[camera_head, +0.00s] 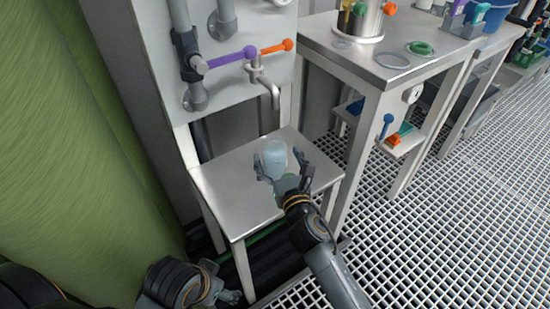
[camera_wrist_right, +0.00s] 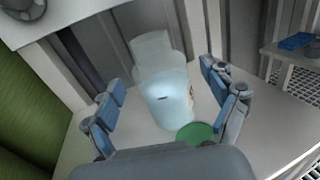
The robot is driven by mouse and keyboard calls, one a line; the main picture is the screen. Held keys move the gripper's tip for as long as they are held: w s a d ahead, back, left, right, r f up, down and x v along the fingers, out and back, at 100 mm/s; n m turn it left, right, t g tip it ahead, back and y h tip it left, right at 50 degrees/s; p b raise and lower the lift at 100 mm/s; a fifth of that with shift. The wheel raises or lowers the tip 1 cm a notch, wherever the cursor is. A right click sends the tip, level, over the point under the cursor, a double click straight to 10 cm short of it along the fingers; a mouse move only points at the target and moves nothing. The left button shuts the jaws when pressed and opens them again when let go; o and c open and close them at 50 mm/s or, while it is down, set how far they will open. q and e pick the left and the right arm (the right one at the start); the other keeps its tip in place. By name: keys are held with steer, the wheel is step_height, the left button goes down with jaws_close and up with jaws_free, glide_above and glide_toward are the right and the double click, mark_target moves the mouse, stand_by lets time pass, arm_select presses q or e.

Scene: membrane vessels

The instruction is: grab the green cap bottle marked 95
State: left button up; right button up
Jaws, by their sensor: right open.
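A translucent pale blue bottle (camera_head: 274,153) stands on the small white table below the tap. It also shows in the right wrist view (camera_wrist_right: 163,98), with a small dark mark that I cannot read.
The small table (camera_head: 232,190) is otherwise largely bare. A tap (camera_head: 268,82) with purple and orange handles hangs above it. A taller bench (camera_head: 345,60) stands to the right, with a green ring (camera_head: 421,48) on top. A large green vessel (camera_head: 70,150) fills the left side.

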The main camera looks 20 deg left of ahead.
steer(key=shift+x, duration=1.05)
steer(key=c, duration=1.4)
steer(key=shift+c, duration=0.9)
